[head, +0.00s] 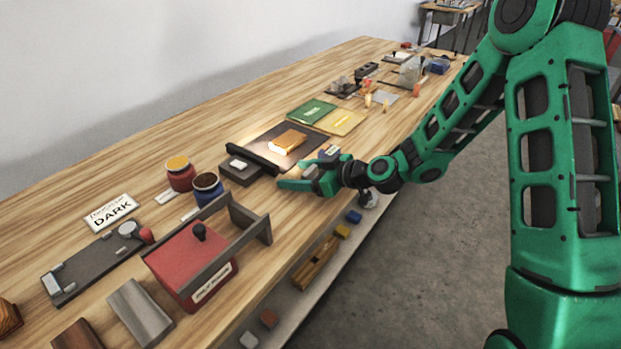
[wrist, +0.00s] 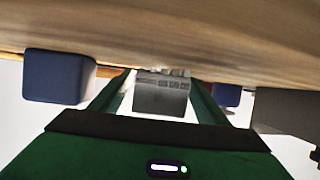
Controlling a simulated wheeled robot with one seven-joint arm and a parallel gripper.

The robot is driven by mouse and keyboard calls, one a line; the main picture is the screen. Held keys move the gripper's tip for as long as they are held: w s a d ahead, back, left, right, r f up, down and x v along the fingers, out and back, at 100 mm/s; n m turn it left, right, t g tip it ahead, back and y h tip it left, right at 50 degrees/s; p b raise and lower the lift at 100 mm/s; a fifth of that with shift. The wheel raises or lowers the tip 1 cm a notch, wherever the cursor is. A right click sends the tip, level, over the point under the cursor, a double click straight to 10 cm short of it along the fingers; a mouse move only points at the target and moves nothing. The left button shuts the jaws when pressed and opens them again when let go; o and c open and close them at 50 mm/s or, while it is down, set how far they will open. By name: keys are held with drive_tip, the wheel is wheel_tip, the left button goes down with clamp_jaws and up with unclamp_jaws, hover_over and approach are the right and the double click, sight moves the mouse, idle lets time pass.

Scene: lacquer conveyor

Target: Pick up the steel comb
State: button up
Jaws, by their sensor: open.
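A grey metallic block with a finely ridged upper band, which looks like the steel comb (wrist: 162,95), shows between my two fingers in the wrist view. My gripper (head: 308,176) is open at the front edge of the workbench, with its green fingers pointing left in the head view. In the wrist view the fingers (wrist: 160,100) stand on either side of the grey block. I cannot tell whether either finger touches it. In the head view the comb is small and mostly hidden by the fingers.
A dark mat with a tan block (head: 288,141) lies behind my gripper. A dark block (head: 240,170) and a blue jar (head: 207,189) stand to its left. In the wrist view a blue block (wrist: 58,77) sits left of the fingers and a dark grey block (wrist: 285,112) right.

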drive_tip(key=shift+c, duration=0.4)
drive_tip(key=c, duration=1.1)
drive_tip(key=shift+r, duration=0.1)
drive_tip(key=shift+c, duration=0.2)
